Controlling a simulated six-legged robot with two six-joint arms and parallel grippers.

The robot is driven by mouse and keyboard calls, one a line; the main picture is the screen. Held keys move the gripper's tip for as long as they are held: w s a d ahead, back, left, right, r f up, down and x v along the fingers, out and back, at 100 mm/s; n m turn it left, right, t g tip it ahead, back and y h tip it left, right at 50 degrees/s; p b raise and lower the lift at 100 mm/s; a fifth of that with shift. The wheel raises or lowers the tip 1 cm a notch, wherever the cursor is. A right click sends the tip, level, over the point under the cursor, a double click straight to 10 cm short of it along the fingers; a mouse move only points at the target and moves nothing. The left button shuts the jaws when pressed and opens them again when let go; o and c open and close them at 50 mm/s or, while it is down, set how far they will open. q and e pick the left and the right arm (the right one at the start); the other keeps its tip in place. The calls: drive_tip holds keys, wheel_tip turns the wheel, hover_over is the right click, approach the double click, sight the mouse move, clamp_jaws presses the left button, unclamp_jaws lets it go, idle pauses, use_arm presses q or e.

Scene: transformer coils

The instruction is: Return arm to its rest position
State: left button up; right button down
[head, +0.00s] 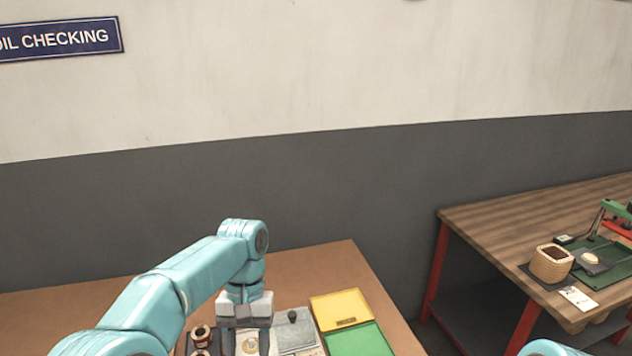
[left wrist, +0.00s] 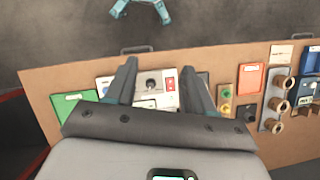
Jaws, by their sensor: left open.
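My left arm (head: 190,283) is teal and reaches in from the lower left of the head view, bent at the elbow. Its gripper (head: 246,340) points down above the brown table, left of the yellow and green trays. In the left wrist view the left gripper (left wrist: 160,66) has its two dark fingers spread apart with nothing held between them. A light panel with a black knob (left wrist: 151,84) shows beyond the fingers. A teal part of my right arm (head: 547,348) shows at the bottom right of the head view; its gripper is out of view.
The brown table (head: 340,262) holds a yellow tray (head: 340,308), a green tray (head: 358,341) and a grey device (head: 296,330). In the left wrist view, an orange tray (left wrist: 249,78) and several coils stand right. A second wooden table (head: 490,222) with a woven coil (head: 551,263) stands right.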

use_arm(q)
drive_tip(key=s+d+f+t+h+b, duration=0.1)
drive_tip(key=s+f+h+b, duration=0.2)
drive_tip(key=f, duration=1.2)
drive_tip(key=s+f+t+b, duration=0.1)
drive_tip(key=s+f+b, duration=0.25)
drive_tip(key=f, duration=1.15)
drive_tip(key=s+f+n+t+b, duration=0.1)
drive_tip(key=s+f, duration=0.4)
drive_tip(key=s, duration=0.2)
drive_tip(key=s+f+n+t+h+b, duration=0.1)
drive_tip(key=s+f+b, duration=0.1)
drive_tip(key=s+f, duration=0.3)
drive_tip(key=s+a, duration=0.1)
drive_tip(key=s, duration=0.2)
drive_tip(key=shift+s+f+t+b, duration=0.2)
drive_tip(key=shift+f+t+b, duration=0.1)
drive_tip(key=shift+t, duration=0.1)
